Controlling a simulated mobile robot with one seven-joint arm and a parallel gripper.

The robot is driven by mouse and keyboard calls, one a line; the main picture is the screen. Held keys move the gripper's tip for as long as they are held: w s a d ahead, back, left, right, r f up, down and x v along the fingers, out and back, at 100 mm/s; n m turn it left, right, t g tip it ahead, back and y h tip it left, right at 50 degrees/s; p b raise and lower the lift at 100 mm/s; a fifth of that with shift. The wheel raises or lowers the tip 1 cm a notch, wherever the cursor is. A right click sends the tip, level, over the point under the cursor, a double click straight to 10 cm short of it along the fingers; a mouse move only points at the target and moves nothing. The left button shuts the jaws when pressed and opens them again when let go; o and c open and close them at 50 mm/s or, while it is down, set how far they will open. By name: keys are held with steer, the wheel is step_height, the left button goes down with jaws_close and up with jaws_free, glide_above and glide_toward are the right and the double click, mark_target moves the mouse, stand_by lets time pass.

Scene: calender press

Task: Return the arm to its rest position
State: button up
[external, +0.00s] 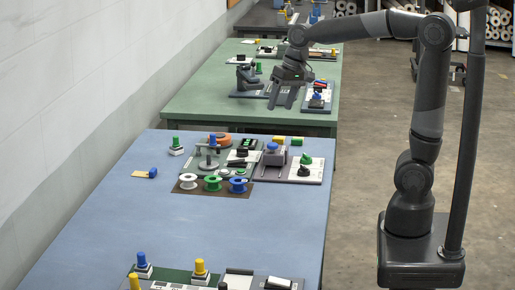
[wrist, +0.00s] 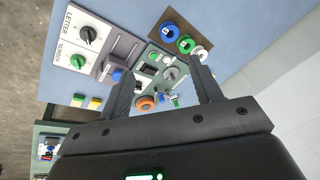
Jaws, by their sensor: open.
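My gripper (external: 281,103) hangs at the end of the outstretched arm, pointing down, with its two fingers apart and nothing visible between them. In the external view it appears in front of the near end of the green table (external: 200,92). In the wrist view my gripper (wrist: 163,88) spans the picture, with the blue table (wrist: 240,25) and its panels beyond the fingertips. The fingers hide part of these panels. I cannot tell the exact height of the gripper above the tables.
The blue table (external: 130,215) carries a panel with white, green and blue spools (external: 212,183), and a panel with knobs (external: 305,168). Several small blocks and pegs stand around. A wall (external: 60,100) runs along the left. Open floor (external: 372,110) lies right of the tables.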

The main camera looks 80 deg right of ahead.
steer(key=s+a+f+n+t, duration=0.1)
steer(key=s+a+f+n, duration=0.1)
steer(key=s+a, duration=0.3)
steer(key=s+a+f+n+t, duration=0.1)
steer(key=s+a+n, duration=0.4)
steer(key=s, duration=0.6)
steer(key=shift+s+a+f+n, duration=0.15)
steer(key=shift+a+f+n, duration=0.15)
steer(key=shift+f, duration=0.1)
stand_by(1.6)
